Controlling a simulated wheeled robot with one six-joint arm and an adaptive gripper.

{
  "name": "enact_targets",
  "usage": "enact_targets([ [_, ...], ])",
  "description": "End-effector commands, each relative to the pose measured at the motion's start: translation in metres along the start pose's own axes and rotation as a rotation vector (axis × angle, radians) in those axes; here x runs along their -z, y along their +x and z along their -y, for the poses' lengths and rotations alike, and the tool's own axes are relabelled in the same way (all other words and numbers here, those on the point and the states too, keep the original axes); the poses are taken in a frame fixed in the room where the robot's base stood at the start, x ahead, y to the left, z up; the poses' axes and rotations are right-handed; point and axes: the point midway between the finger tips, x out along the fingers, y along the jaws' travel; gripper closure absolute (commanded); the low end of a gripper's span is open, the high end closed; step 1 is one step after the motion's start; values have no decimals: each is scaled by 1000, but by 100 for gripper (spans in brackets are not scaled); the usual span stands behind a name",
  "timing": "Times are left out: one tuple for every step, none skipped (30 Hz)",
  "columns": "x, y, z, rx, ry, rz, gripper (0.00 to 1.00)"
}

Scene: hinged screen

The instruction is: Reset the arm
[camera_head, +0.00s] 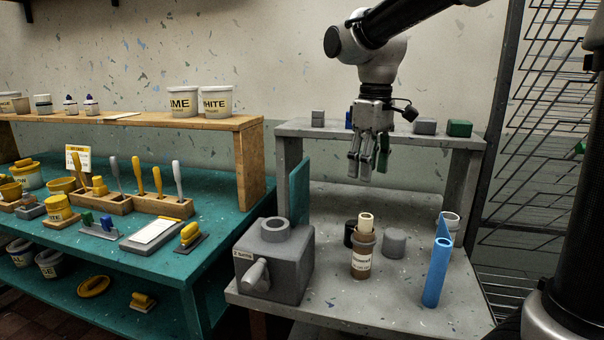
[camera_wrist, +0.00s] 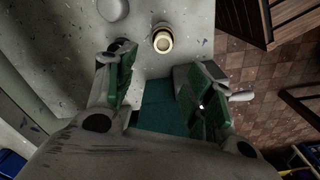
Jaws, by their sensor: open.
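My gripper (camera_head: 366,172) hangs from the arm with its fingers pointing down, above the grey worktable (camera_head: 340,302). Its fingers are apart with nothing between them; they also show in the wrist view (camera_wrist: 163,78). A teal upright panel (camera_head: 299,192) stands left of the gripper, behind a grey box (camera_head: 275,262) with a ring on top and a side handle. A brown labelled jar (camera_head: 362,262) with a tan top stands below the gripper, apart from it. In the wrist view the jar (camera_wrist: 162,40) lies beyond the fingertips, and the right finger partly hides the grey box.
A dark cylinder (camera_head: 350,233), a grey cylinder (camera_head: 393,243) and a tall blue tube (camera_head: 436,272) stand on the grey table. A grey raised shelf (camera_head: 395,130) holds small blocks behind the gripper. A teal bench (camera_head: 120,254) with tools is at left; a wire rack (camera_head: 545,140) is at right.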

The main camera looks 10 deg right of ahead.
Motion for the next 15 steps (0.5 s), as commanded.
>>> enact_targets([
  [-6,16,2,5,49,11,47],
  [-14,23,5,4,80,10,47],
  [-27,29,7,0,128,-2,47],
  [-40,31,7,-4,168,-16,47],
  [-52,33,7,-8,207,-30,47],
  [-70,35,6,-13,259,-50,47],
  [-83,37,6,-18,297,-67,47],
  [-97,38,6,-22,334,-82,47],
  [-116,41,6,-28,383,-105,47],
  [-130,42,7,-34,421,-124,47],
  [-144,44,7,-40,457,-143,47],
  [-163,47,9,-49,503,-169,47],
  [-177,49,10,-55,533,-187,47],
  [-189,51,12,-62,561,-204,47],
  [-204,52,13,-73,591,-227,47],
])
